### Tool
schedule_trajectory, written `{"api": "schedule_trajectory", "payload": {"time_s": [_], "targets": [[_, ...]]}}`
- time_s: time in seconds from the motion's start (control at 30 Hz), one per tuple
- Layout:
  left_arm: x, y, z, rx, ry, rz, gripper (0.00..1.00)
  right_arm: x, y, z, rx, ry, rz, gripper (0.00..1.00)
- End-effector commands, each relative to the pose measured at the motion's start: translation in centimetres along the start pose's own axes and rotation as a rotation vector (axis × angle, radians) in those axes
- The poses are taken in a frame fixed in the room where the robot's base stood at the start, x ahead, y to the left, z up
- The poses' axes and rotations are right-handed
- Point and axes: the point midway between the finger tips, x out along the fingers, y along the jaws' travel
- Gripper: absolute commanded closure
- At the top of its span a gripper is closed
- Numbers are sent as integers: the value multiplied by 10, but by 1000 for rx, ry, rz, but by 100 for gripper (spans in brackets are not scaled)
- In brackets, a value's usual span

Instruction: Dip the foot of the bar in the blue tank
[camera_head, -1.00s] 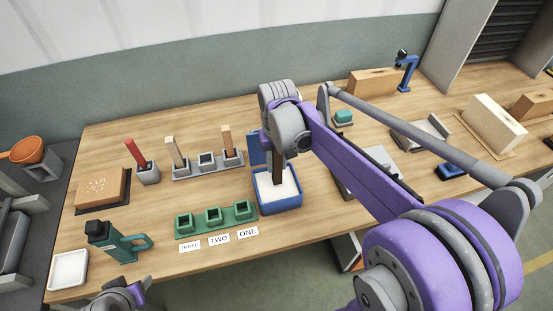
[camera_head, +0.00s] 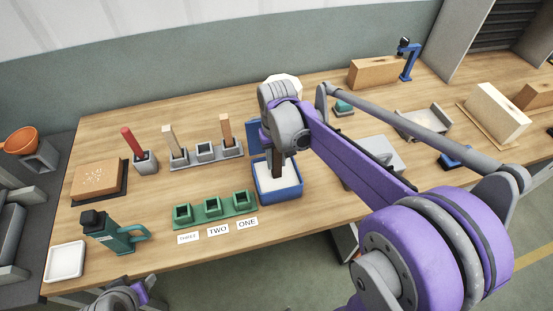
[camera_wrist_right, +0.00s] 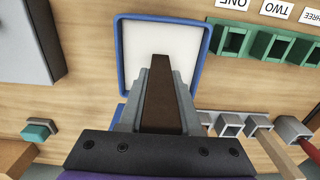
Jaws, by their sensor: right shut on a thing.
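The blue tank (camera_head: 282,196) is an open square box with a white filling and a blue plate standing behind it. My right gripper (camera_head: 278,164) is shut on a dark brown bar (camera_head: 278,172), which hangs upright over the tank. In the right wrist view the bar (camera_wrist_right: 162,90) points from the jaws (camera_wrist_right: 160,115) into the outline of the tank (camera_wrist_right: 119,60), over its white inside. The bar's foot lies within the rim, but I cannot tell how deep it is. My left gripper (camera_head: 135,296) is partly in view at the bottom edge; its fingertips do not show clearly.
Green sockets (camera_head: 215,209) with cards ONE, TWO and THREE stand left of the tank. Behind them a grey rack (camera_head: 205,160) holds two wooden bars, and a red bar (camera_head: 132,141) stands in a grey holder.

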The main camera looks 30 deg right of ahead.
Motion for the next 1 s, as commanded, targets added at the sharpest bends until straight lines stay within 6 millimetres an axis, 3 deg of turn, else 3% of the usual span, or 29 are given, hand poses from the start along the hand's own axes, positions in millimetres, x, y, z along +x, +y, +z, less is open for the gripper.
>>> {"api": "schedule_trajectory", "payload": {"time_s": [1.0], "targets": [[6, 0, 8, 0, -7, 0, 50, 11, 0, 0, 0, 0, 0, 100]]}}
